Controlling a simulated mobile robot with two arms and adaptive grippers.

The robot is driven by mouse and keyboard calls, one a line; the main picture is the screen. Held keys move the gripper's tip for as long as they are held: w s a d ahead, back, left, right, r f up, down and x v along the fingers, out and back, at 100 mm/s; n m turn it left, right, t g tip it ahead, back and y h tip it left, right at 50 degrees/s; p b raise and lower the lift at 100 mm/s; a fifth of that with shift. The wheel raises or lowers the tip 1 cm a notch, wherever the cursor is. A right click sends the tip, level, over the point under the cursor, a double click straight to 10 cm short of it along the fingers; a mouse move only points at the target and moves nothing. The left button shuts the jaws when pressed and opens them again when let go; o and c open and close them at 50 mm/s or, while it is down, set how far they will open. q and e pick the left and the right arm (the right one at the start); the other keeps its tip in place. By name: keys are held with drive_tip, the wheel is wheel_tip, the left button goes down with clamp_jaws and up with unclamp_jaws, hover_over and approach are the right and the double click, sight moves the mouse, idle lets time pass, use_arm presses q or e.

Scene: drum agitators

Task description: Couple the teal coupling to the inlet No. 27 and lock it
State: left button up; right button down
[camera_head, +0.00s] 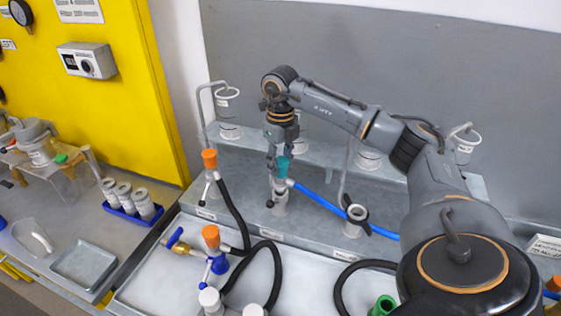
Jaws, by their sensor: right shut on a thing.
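The teal coupling (283,165) is in the middle of the head view, with a blue hose (318,198) running from it to the right. My right gripper (273,168) points down and is shut on the teal coupling. The coupling is upright over a pale inlet (280,204) on the grey shelf. I cannot tell whether it is seated on the inlet or just above it. The label below this inlet is too small to read, so I cannot confirm No. 27. My left gripper is not in view.
An orange coupling (209,159) with a black hose stands on the shelf to the left. Another inlet (353,220) with a dark collar is to the right. The metal tray in front holds another orange coupling (211,236), black hoses and a green fitting (383,305).

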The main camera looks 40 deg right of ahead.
drive_tip(key=shift+f+b, duration=0.65)
drive_tip(key=shift+f, duration=0.45)
drive_tip(key=shift+f, duration=0.35)
drive_tip(key=c, duration=0.7)
unclamp_jaws()
drive_tip(key=shift+c, duration=0.5)
drive_tip(key=shift+r, duration=0.1)
wheel_tip(320, 180, up, 10)
drive_tip(key=p, duration=0.7)
